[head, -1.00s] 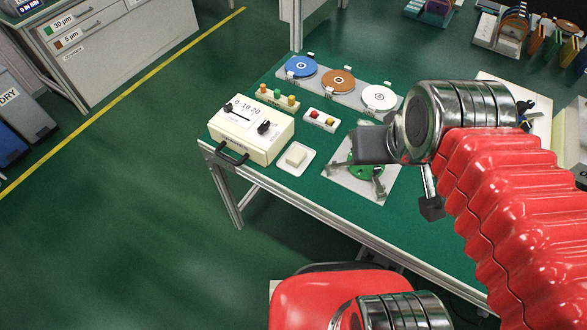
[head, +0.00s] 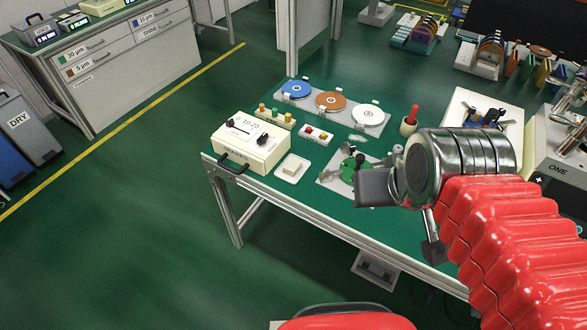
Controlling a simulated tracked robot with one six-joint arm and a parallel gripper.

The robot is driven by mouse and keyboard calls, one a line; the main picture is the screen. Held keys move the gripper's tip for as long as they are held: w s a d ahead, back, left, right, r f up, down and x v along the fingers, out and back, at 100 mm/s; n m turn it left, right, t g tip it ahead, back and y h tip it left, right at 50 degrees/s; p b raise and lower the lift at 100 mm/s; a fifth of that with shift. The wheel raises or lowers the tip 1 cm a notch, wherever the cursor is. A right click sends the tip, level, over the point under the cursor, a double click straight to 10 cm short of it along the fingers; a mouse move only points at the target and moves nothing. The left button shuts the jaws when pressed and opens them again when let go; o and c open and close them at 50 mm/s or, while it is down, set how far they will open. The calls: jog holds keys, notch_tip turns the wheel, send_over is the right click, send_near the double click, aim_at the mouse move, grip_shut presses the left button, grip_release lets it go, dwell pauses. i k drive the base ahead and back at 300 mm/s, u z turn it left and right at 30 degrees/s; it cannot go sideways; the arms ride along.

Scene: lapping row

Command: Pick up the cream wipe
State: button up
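A small cream block (head: 292,168), which looks like the cream wipe, lies in a shallow white tray (head: 282,177) near the front edge of the green bench. My gripper (head: 377,187) is to the right of it in the head view, well apart from it. The gripper shows as a grey block at the end of my wrist, over the right part of a grey plate with a green part on it. Its fingertips are not clear, so I cannot tell whether it is open or holds anything.
A cream control box (head: 248,150) with knobs stands just left of the white tray. Behind are a small button box (head: 316,134) and a rack of discs (head: 328,107). The grey plate (head: 332,178) lies to the tray's right. A red-handled tool stands in a cup (head: 408,127).

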aim_at(292, 166)
jog(key=u, duration=0.5)
jog(key=i, duration=0.5)
jog(key=z, duration=0.1)
jog(key=k, duration=1.3)
jog(key=u, duration=0.7)
jog(key=i, duration=1.3)
jog(key=u, duration=0.15)
